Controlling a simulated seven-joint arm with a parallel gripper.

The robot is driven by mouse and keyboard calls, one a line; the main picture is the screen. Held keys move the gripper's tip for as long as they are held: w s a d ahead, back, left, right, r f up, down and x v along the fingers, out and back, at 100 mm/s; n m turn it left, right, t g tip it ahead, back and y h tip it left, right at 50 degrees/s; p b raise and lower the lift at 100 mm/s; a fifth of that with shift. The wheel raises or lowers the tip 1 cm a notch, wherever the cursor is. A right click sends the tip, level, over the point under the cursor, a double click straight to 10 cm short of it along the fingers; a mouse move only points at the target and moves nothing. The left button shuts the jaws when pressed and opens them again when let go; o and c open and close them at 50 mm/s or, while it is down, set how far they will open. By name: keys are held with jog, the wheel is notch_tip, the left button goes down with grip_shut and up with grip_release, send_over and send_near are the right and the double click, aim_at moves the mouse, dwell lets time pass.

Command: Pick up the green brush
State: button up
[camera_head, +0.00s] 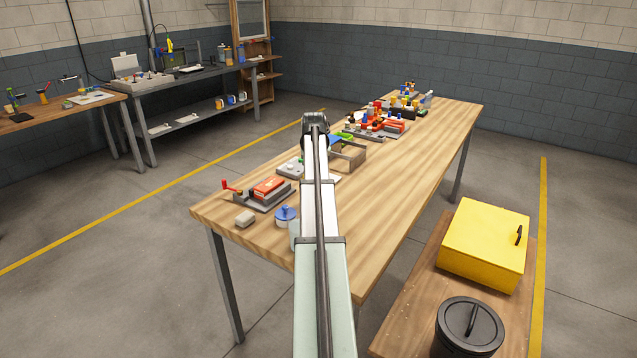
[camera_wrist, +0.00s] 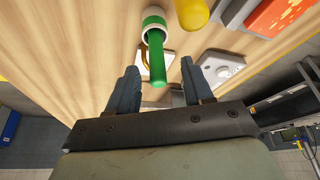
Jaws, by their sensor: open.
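In the wrist view, a green rod-like thing (camera_wrist: 156,55), which looks like the green brush's handle, points toward my gripper (camera_wrist: 160,69). Its far end sits in or behind a white ring-shaped rim (camera_wrist: 153,12); any bristles are hidden. My gripper is open, with one dark finger on either side of the rod's near end in the picture. I see no contact, and cannot tell how deep the rod lies between the fingers. In the head view my own arm covers the gripper; a small green patch (camera_head: 342,135) shows just right of it.
The wooden table (camera_head: 425,140) has clear room along its right side. In the wrist view, a yellow rounded thing (camera_wrist: 192,12), a white-grey plate (camera_wrist: 218,68) and an orange-red box (camera_wrist: 275,25) are close by. In the head view, a brown open box (camera_head: 349,157) stands beside my arm.

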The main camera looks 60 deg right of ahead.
jog(key=x, duration=0.5)
jog(key=shift+s+d+r, duration=0.1)
jog(key=shift+d, duration=0.1)
grip_shut()
